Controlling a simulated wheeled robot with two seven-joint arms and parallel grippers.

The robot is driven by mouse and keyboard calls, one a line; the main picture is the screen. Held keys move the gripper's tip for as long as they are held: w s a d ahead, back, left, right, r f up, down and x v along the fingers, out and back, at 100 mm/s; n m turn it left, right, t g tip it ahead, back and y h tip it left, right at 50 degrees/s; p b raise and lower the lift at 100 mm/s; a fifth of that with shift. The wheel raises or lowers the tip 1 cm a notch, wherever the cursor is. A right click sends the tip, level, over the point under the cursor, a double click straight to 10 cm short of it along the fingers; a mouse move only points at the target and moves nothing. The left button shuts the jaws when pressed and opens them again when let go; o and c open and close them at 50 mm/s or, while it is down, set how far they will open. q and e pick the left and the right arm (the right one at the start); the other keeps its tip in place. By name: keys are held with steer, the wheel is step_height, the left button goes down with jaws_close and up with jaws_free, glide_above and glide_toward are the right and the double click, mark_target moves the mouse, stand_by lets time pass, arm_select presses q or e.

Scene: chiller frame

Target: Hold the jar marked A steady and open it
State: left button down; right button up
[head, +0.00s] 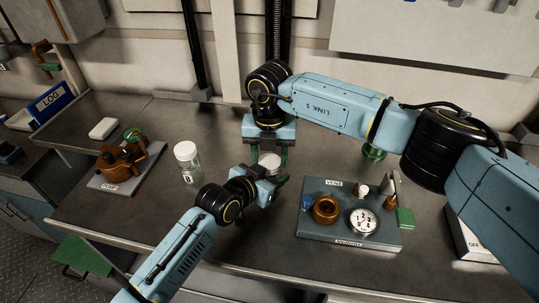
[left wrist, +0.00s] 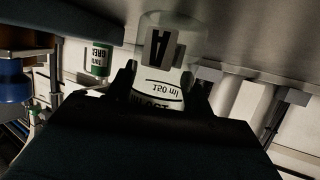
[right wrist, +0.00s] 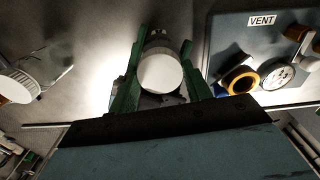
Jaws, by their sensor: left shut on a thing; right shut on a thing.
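The jar's round white lid (right wrist: 160,72) faces the right wrist camera. My right gripper (right wrist: 162,62), with green fingers, is shut on the lid from above. In the head view the lid (head: 269,160) shows between the fingers of the right gripper (head: 268,157). Whether the lid has turned cannot be told.
A second white-lidded jar (head: 187,160) stands to the left. Beyond it are a brown pump on a plate (head: 108,181) and a white block (head: 103,129). To the right is a grey vent panel (head: 318,237) with a brass ring and a dial. Bench surface is bare between them.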

steer(key=o, duration=1.1)
step_height(320, 180, up, 4)
steer(key=shift+r, duration=0.2)
steer(key=shift+c, duration=0.3)
step_height(320, 180, up, 3)
steer(key=shift+r+m, duration=0.2)
steer(key=shift+m, duration=0.4)
steer(key=shift+f, duration=3.9)
